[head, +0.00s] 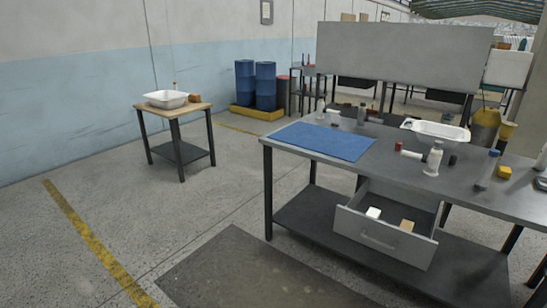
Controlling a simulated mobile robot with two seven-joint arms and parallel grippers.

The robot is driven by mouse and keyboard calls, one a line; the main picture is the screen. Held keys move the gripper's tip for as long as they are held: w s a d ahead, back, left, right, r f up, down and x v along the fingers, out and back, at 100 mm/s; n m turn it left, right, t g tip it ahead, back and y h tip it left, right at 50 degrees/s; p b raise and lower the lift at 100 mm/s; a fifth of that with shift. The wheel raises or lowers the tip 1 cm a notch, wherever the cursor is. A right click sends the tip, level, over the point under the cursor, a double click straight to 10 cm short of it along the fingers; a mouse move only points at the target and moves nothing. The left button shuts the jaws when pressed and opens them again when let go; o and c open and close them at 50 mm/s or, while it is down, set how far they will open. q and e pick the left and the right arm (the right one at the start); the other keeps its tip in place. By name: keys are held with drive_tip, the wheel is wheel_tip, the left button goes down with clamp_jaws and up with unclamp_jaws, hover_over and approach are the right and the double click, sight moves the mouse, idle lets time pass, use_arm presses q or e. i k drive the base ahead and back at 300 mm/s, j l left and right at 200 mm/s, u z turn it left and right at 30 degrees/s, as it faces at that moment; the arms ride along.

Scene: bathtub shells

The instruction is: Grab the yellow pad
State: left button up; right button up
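A small bright yellow block (504,172), which may be the yellow pad, sits on the grey workbench top (385,170) at the right. A tan block (407,225) lies in the open drawer (385,240) under the bench, beside a white block (373,212). Neither of my grippers shows in the head view.
On the bench are a blue mat (322,141), a white tray (436,130), a pale bottle (433,158), a grey bottle (487,169) and a red block (398,146). A small wooden table (172,112) with a white basin (166,99) stands left. The floor between is clear.

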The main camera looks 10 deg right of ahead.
sight(504, 172)
drive_tip(key=z, duration=1.8)
drive_tip(key=i+j+u, duration=0.7)
drive_tip(key=u, duration=0.2)
drive_tip(key=i+u, duration=0.7)
drive_tip(key=i+j+u, duration=0.1)
drive_tip(key=i+u, duration=0.3)
drive_tip(key=i+l+u, duration=0.1)
drive_tip(key=i+u, duration=0.3)
drive_tip(key=i, duration=0.25)
drive_tip(key=i+j+u, duration=0.1)
drive_tip(key=i+u, duration=0.15)
drive_tip(key=i, duration=0.35)
drive_tip(key=i+u, duration=0.3)
drive_tip(key=i, duration=0.25)
